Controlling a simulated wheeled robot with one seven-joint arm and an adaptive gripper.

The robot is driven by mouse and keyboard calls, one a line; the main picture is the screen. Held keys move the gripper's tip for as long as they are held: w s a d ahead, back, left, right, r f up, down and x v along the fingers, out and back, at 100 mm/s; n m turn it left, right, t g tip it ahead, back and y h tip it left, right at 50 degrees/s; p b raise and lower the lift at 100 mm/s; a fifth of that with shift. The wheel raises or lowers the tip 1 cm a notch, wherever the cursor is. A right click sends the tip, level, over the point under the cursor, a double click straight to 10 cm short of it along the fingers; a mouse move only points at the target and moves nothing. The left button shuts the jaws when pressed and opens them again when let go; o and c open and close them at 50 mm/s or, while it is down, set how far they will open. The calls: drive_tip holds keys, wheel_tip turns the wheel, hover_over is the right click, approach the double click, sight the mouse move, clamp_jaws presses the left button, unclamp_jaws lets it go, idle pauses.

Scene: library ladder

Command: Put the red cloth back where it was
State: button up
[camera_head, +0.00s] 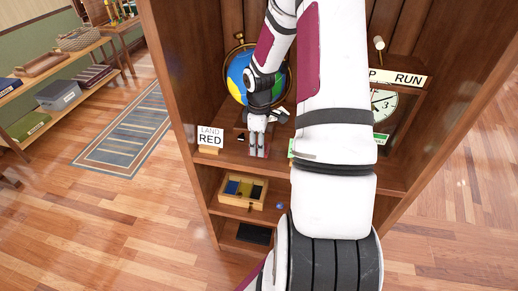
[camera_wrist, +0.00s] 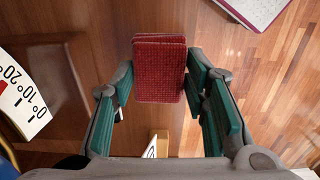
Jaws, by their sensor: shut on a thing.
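The red cloth (camera_wrist: 158,88) is a folded, woven-looking block between the fingers of my gripper (camera_wrist: 160,70) in the wrist view. My gripper is shut on it. In the head view my gripper (camera_head: 258,148) points down at the shelf in front of the globe (camera_head: 240,78). The cloth is mostly hidden there by the fingers. I cannot tell whether it touches the shelf.
A clock (camera_head: 384,103) and a RUN sign (camera_head: 408,79) are at the right of the bookcase. A yellow box (camera_head: 229,203) with compartments and a dark flat item (camera_head: 254,233) sit on lower shelves. The bookcase side (camera_head: 168,75) bounds the left. My arm hides the middle.

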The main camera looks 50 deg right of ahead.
drive_tip(key=shift+w+d, duration=0.4)
drive_tip(key=shift+w, duration=0.05)
wheel_tip(320, 180, down, 4)
drive_tip(key=shift+r, duration=0.2)
drive_tip(key=o, duration=1)
